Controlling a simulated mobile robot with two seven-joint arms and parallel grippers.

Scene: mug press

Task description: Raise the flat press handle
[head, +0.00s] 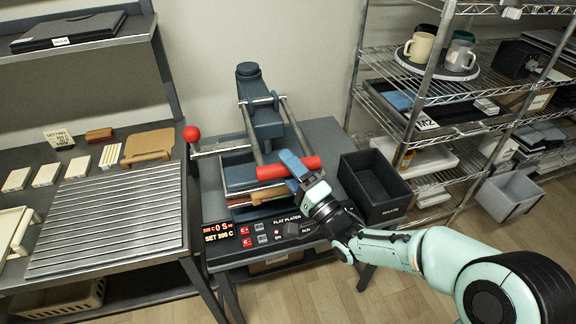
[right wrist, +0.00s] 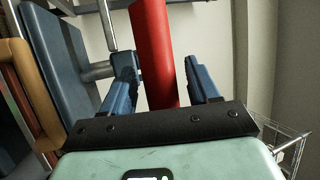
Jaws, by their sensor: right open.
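The flat press (head: 262,130) stands on a dark table, with a control panel reading "FLAT PLATEN" at its front. Its red handle grip (head: 289,168) joins two metal arms and sits low, in front of the upper plate. In the right wrist view the red handle (right wrist: 153,50) runs between the two blue fingers. My right gripper (head: 298,164) is at the handle with its jaws open, a finger on each side. The wrist view shows gaps beside the bar; contact cannot be told. My left gripper is not in view.
A black bin (head: 374,188) stands right of the press. A lever with a red ball (head: 193,134) sticks out on its left. A wire shelf (head: 432,100) with mugs is at right.

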